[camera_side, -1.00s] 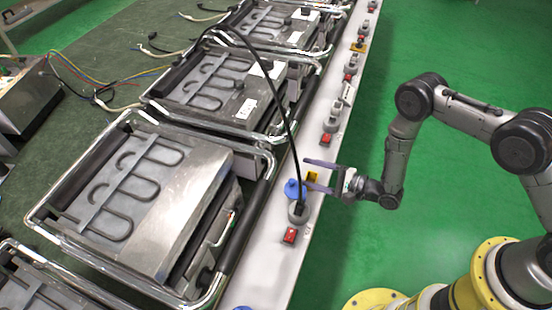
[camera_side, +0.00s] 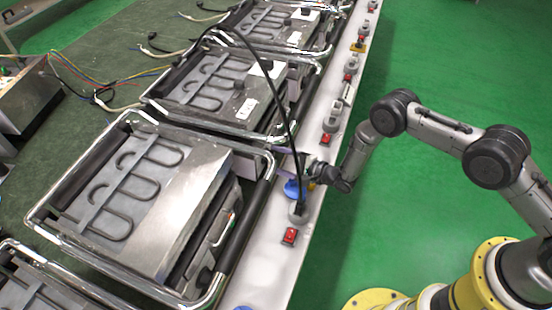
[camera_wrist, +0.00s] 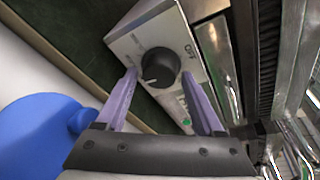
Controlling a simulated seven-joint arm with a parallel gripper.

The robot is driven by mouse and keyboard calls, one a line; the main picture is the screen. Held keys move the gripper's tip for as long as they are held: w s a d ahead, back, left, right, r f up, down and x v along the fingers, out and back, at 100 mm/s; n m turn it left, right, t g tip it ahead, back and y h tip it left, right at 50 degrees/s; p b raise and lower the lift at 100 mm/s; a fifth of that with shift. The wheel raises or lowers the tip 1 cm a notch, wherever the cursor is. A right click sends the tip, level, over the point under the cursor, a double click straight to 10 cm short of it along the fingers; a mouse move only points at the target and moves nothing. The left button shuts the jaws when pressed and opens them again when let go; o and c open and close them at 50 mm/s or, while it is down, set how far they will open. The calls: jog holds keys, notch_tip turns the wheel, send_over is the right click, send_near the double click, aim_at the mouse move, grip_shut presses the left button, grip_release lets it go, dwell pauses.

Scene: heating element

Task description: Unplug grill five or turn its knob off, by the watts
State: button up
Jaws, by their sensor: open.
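In the wrist view a round black knob (camera_wrist: 160,67) with a white pointer mark sits on a grey control box (camera_wrist: 135,40) with partly legible lettering. My gripper (camera_wrist: 160,78) is open, with its purple fingers on either side of the knob; I cannot tell whether they touch it. In the side view my gripper (camera_side: 283,160) reaches over the white rail towards the gap between two grills, and the knob is hidden. A black cable (camera_side: 272,82) runs down to a plug in a grey socket (camera_side: 298,213). Grill numbers and watts are not readable.
A blue socket cover (camera_side: 293,189) lies beside the grey socket, and it also shows in the wrist view (camera_wrist: 38,135). A red switch (camera_side: 290,236) sits in front. Grills (camera_side: 145,190) with chrome frames line the left.

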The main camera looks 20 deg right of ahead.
jog(key=shift+w+a, duration=0.2)
jog(key=shift+w, duration=0.1)
jog(key=shift+c, duration=0.3)
jog(key=c, duration=1)
jog(key=shift+f+n+t, duration=0.1)
jog(key=shift+n+t, duration=0.5)
jog(key=shift+n, duration=0.7)
jog(key=o, duration=1.1)
jog(key=shift+c, duration=0.2)
